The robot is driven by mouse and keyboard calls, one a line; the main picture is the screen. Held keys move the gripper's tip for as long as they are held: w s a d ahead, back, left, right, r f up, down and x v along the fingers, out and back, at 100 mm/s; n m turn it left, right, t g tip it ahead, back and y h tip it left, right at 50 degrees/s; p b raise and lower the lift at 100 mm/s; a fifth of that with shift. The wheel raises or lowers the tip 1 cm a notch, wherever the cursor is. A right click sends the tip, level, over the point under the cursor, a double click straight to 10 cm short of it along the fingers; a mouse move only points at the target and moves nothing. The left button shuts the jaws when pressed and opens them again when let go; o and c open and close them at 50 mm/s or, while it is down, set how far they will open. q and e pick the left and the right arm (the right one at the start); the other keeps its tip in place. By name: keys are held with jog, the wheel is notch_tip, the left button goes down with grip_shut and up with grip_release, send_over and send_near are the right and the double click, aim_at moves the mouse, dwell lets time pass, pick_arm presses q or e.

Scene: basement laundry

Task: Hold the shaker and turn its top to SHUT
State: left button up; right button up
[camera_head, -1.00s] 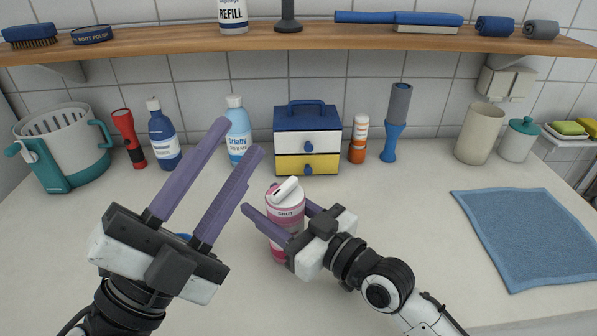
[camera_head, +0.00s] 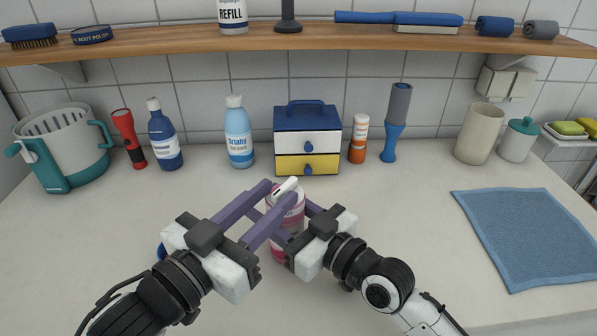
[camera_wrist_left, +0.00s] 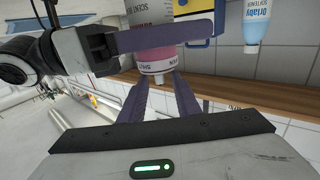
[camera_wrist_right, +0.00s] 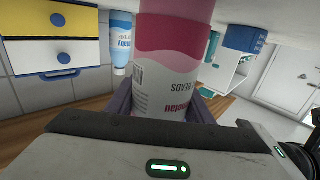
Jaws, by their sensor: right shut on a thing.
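A white tab (camera_head: 286,186) sits on the top. My right gripper (camera_head: 281,212) is shut on the shaker's body; the right wrist view shows the labelled body (camera_wrist_right: 165,85) between its fingers. My left gripper (camera_head: 284,191) is open, its fingers at the height of the top and on either side of it in the head view.
A blue cloth (camera_head: 530,240) lies at right. A blue object (camera_head: 162,251) is mostly hidden behind my left gripper. The counter's middle right is clear.

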aim_at(296, 177)
pick_arm(q)
jog(key=x, duration=0.8)
jog(key=shift+c, duration=0.5)
jog(key=shift+s, duration=0.1)
grip_shut()
